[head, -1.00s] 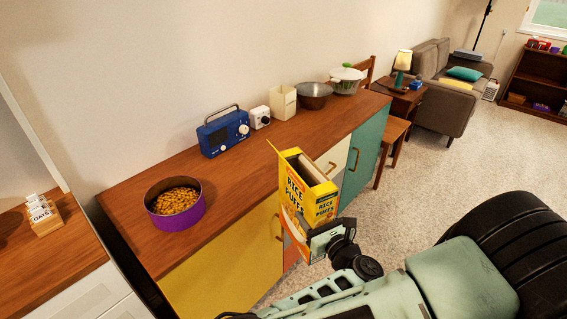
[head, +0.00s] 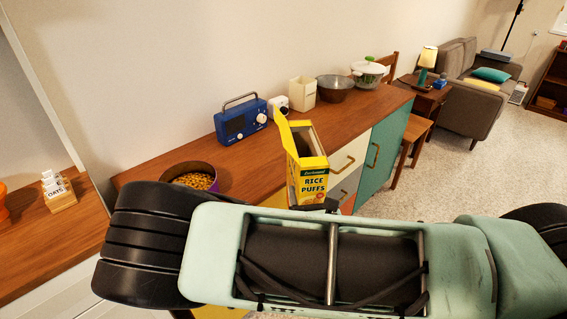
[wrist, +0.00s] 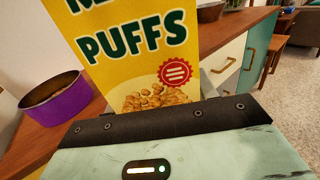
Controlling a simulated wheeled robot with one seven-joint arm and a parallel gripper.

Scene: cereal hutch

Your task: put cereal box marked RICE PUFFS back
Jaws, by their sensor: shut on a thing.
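The yellow RICE PUFFS cereal box (head: 312,183) is upright, its top open and one flap raised, in front of the sideboard's edge in the head view. Its printed front (wrist: 140,50) fills the upper middle of the wrist view. My gripper (wrist: 165,120) is shut on the box, its dark edge across the lower part of the front.
The wooden sideboard top (head: 270,150) holds a blue radio (head: 242,120), a small white device (head: 280,103), a cream canister (head: 303,91), a dark bowl (head: 334,89) and a lidded pot (head: 368,73) along the wall. A left counter holds an OATS rack (head: 57,191). Carpet is open at right.

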